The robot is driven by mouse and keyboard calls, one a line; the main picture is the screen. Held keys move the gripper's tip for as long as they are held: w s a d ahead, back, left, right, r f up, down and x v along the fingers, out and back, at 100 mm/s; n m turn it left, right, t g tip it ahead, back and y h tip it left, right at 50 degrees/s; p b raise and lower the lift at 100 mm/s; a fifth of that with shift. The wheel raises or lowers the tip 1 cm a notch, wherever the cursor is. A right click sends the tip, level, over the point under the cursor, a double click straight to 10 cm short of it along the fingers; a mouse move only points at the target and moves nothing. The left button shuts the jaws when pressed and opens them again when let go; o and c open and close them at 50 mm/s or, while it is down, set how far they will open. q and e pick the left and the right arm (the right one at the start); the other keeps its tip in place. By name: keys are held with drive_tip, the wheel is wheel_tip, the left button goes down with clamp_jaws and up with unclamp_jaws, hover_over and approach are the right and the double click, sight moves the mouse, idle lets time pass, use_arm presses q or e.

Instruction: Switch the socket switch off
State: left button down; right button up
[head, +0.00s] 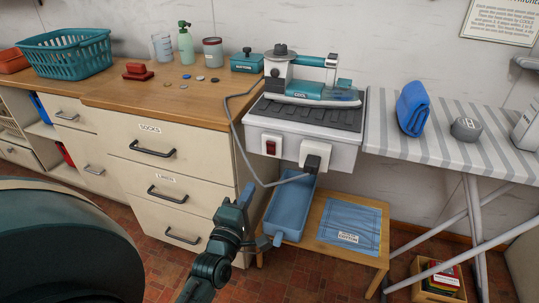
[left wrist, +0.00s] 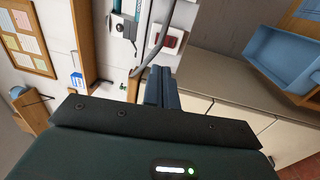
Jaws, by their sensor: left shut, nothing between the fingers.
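The socket switch (head: 271,146) is a red rocker in a white plate on the front of the pale iron stand. To its right, a dark plug (head: 312,162) sits in a white socket (head: 316,148), with a grey cord running from it. My left gripper (head: 246,190) is shut and empty, below and slightly left of the switch in the head view, apart from it. In the left wrist view the shut fingers (left wrist: 160,84) point toward the red switch (left wrist: 172,41), with a gap between. The rocker's tilt is too small to tell. My right gripper is out of view.
A teal iron (head: 318,90) rests on the stand above the switch. The cord loops left and below the switch, close to my gripper. Drawers (head: 165,168) stand left. A blue tray (head: 291,205) and cloth (head: 350,224) lie on a low wooden bench.

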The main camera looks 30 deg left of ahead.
use_arm(q)
approach(271, 146)
drive_tip(key=x, duration=0.5)
drive_tip(key=shift+w+b, duration=0.2)
drive_tip(key=shift+b, duration=0.1)
drive_tip(key=shift+w+a, duration=0.25)
drive_tip(key=shift+w, duration=0.45)
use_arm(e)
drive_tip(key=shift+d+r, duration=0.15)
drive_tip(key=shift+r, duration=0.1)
